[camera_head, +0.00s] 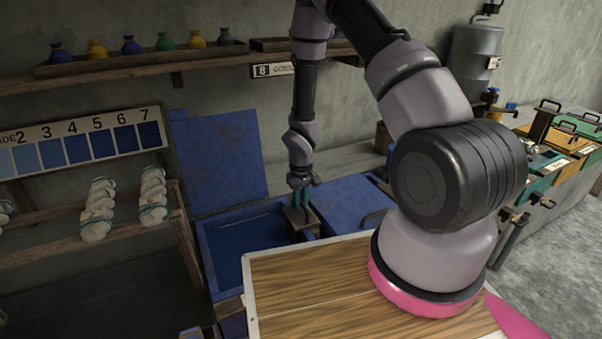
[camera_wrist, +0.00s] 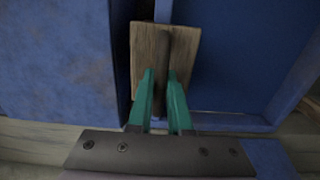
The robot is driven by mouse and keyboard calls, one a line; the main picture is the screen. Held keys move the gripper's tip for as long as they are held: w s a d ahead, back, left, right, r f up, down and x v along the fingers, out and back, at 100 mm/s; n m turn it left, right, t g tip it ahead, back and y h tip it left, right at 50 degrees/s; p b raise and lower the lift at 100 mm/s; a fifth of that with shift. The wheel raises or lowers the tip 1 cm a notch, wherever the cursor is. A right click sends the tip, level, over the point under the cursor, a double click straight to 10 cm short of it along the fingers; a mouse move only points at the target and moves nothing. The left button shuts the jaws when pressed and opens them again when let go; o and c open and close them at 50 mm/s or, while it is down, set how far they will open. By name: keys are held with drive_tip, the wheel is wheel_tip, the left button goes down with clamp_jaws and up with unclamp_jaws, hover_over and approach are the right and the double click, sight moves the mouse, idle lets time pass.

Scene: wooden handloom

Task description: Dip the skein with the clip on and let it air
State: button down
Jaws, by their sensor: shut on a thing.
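My gripper (camera_head: 300,192) reaches down at the right edge of an open blue vat (camera_head: 240,245). No skein shows in the grip; anything below the wooden piece is hidden. Pale skeins (camera_head: 97,212) and (camera_head: 152,195) lie on a rack at the left.
The open vat's blue lid (camera_head: 218,150) stands upright behind it. The neighbouring blue lid (camera_head: 345,200) is closed. A numbered shade board (camera_head: 85,143) hangs above the skeins. Coloured jars (camera_head: 130,45) stand on a shelf.

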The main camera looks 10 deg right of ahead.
wheel_tip(320, 180, up, 16)
idle(1.1)
drive_tip(key=shift+a, duration=0.1)
unclamp_jaws()
wheel_tip(320, 180, up, 7)
idle(0.5)
drive_tip(key=s+d+r+m+t, duration=0.2)
drive_tip(key=s+r, duration=0.1)
drive_tip(key=r, duration=0.5)
drive_tip(key=s+d+r+m+t, duration=0.1)
drive_tip(key=s+d+r, duration=0.15)
drive_tip(key=r, duration=0.65)
drive_tip(key=s+d+r+m+t+y, duration=0.1)
drive_tip(key=s+r+m+t+y, duration=0.1)
drive_tip(key=s+r, duration=0.8)
drive_tip(key=s+m+t, duration=0.1)
drive_tip(key=s+t, duration=0.1)
drive_tip(key=shift+s+d+r, duration=0.25)
drive_tip(key=shift+s, duration=0.1)
